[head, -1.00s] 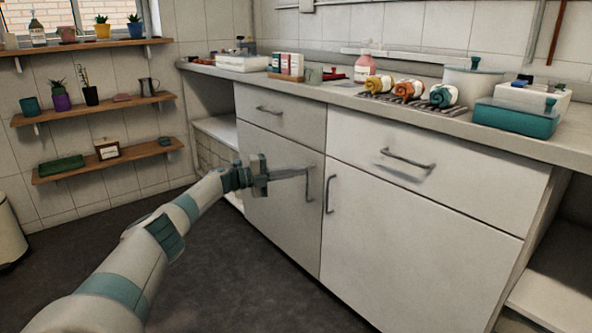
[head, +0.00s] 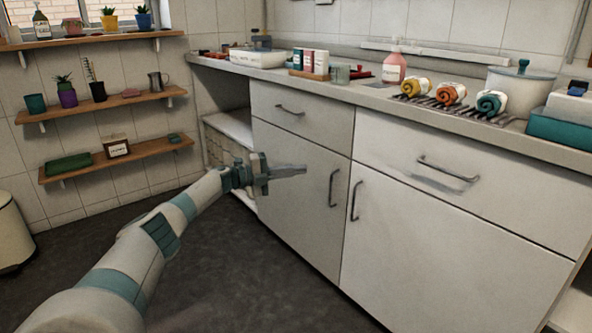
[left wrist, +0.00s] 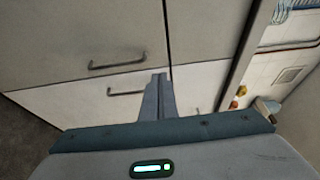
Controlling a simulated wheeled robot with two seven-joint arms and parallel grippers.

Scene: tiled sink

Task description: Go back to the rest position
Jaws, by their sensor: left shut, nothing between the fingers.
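My left gripper (head: 288,171) is shut and empty in front of the left cupboard door (head: 290,205) in the head view. The door is closed, and its vertical handle (head: 333,188) is to the right of the fingertips. In the left wrist view my closed fingers (left wrist: 157,98) point toward the cabinet fronts, with a handle (left wrist: 127,92) just left of the fingers. I cannot tell the exact gap between the fingers and the cabinet. My right gripper is not in view.
The counter (head: 410,104) above holds rolled towels on a rack, a pink bottle (head: 394,68), a pot (head: 520,88) and a teal box (head: 562,130). Wall shelves (head: 110,103) and a bin (head: 14,235) are at the left. Dark floor (head: 240,270) is clear between.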

